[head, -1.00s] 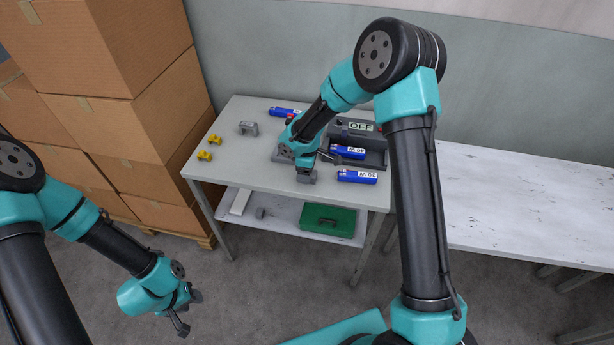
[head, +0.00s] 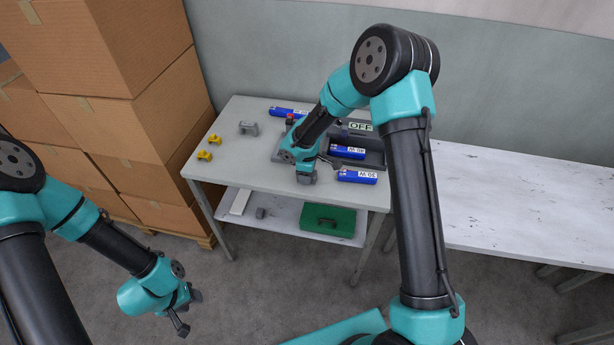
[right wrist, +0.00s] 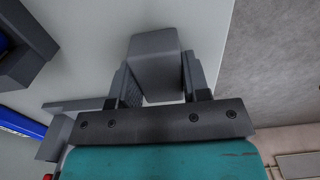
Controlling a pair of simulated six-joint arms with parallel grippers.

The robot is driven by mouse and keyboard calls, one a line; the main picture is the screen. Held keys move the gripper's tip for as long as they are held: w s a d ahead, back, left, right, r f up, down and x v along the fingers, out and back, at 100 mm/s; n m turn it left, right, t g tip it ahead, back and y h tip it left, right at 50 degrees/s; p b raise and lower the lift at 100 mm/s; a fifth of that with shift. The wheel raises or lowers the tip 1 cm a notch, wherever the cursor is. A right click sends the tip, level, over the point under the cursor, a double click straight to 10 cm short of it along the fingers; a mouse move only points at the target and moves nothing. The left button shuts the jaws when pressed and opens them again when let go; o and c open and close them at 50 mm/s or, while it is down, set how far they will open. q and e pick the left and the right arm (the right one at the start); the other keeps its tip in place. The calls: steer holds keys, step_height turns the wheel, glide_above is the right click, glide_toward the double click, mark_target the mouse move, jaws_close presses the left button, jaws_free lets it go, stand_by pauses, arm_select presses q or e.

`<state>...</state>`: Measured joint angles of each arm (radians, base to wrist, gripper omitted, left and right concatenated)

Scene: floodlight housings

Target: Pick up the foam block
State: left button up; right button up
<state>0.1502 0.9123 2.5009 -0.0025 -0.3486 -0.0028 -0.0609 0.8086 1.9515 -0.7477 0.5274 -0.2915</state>
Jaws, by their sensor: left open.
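The foam block is a dark grey block (right wrist: 156,62) in the right wrist view, between the two fingers of my right gripper (right wrist: 164,88). Both fingers appear to press against its sides. In the head view my right gripper (head: 306,172) is over the front part of the grey table, and little of the block shows below it. I cannot tell whether the block touches the tabletop. My left gripper (head: 189,312) is open and empty, low over the floor at the left, away from the table.
The table (head: 232,160) also holds two yellow clips (head: 205,155), a grey bracket (head: 248,128), blue cylinders (head: 357,176) and a dark fixture with an OFF sign (head: 361,127). A green case (head: 328,219) lies on the lower shelf. Cardboard boxes (head: 150,130) stand left.

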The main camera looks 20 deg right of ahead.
steer(key=c, duration=0.4)
steer(key=shift+r, duration=0.55)
step_height(320, 180, up, 3)
steer(key=shift+f, duration=0.15)
steer(key=s+a, duration=0.1)
steer(key=s, duration=0.4)
steer(key=s+a, duration=0.2)
steer(key=s, duration=0.3)
steer(key=s+a+r, duration=0.1)
steer(key=s+a, duration=0.1)
steer(key=s, duration=0.3)
steer(key=shift+a+r, duration=0.1)
steer(key=shift+a, duration=0.15)
